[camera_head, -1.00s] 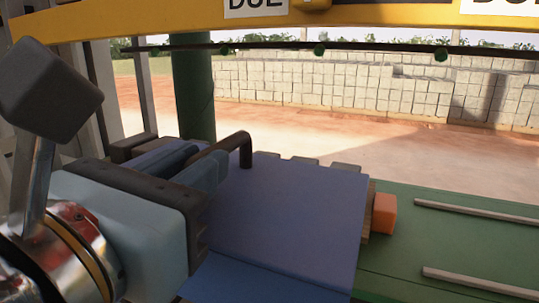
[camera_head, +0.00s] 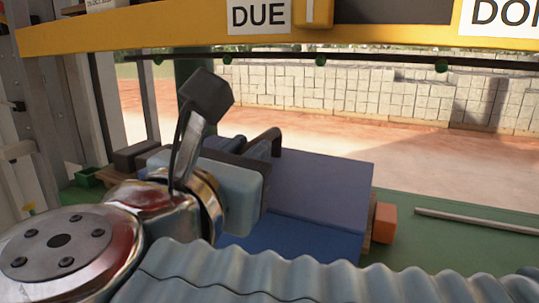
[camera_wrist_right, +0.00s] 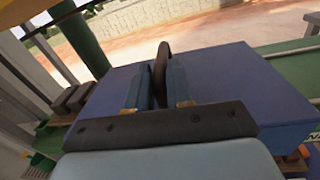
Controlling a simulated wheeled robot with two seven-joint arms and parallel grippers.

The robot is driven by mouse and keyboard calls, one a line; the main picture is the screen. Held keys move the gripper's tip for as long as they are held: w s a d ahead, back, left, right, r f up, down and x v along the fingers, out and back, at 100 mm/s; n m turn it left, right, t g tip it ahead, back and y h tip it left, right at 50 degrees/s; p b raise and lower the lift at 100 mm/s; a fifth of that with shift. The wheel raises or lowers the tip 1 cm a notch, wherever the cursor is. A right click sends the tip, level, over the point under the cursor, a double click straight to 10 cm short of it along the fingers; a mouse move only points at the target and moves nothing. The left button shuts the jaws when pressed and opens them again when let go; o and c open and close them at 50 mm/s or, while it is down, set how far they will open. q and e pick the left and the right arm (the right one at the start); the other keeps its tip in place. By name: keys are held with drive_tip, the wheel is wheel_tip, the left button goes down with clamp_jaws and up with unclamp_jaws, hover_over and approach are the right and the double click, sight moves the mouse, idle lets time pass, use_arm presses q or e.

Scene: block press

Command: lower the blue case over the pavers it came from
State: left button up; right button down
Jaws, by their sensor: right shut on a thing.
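The blue case (camera_head: 320,188) is a broad box with a dark arched handle (camera_wrist_right: 161,62) on top. My right gripper (camera_head: 268,150) is shut on this handle, and its two fingers (camera_wrist_right: 160,88) lie on either side of it in the right wrist view. The case looks roughly level over the green bench. Its underside is hidden, so I cannot tell whether it touches anything below. Dark grey blocks (camera_head: 135,155), possibly pavers, show left of the case, and also in the right wrist view (camera_wrist_right: 75,97). Pavers under the case are hidden. My left gripper is out of view.
An orange block (camera_head: 384,222) stands just right of the case on the green bench (camera_head: 415,205). A pale rail (camera_head: 475,220) lies farther right. A yellow beam (camera_head: 150,27) with signs crosses above. A small green bin (camera_head: 89,177) sits at the left.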

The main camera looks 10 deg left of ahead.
sight(275, 132)
drive_tip(key=shift+d+p+x, duration=0.2)
drive_tip(key=shift+p+x, duration=0.4)
drive_tip(key=shift+x, duration=1.35)
drive_tip(key=shift+d+p+x, duration=0.25)
drive_tip(key=shift+p+x, duration=0.3)
drive_tip(key=shift+x, duration=1.4)
use_arm(q)
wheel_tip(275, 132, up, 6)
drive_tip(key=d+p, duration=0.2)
drive_tip(key=p, duration=0.1)
use_arm(e)
drive_tip(key=w+f, duration=0.1)
drive_tip(key=w, duration=0.1)
drive_tip(key=w+d+f+b, duration=0.1)
drive_tip(key=w, duration=0.2)
drive_tip(key=w+d+f+b, duration=0.1)
drive_tip(key=w, duration=0.1)
drive_tip(key=shift+w+d+f, duration=0.25)
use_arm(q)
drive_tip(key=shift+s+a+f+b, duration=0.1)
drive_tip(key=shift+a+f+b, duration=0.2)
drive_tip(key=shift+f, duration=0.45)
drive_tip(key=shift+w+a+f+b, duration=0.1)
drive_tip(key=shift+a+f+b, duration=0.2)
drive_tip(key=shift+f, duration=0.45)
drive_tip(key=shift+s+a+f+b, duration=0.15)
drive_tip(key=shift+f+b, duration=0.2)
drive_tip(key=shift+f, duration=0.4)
use_arm(e)
drive_tip(key=shift+f, duration=0.7)
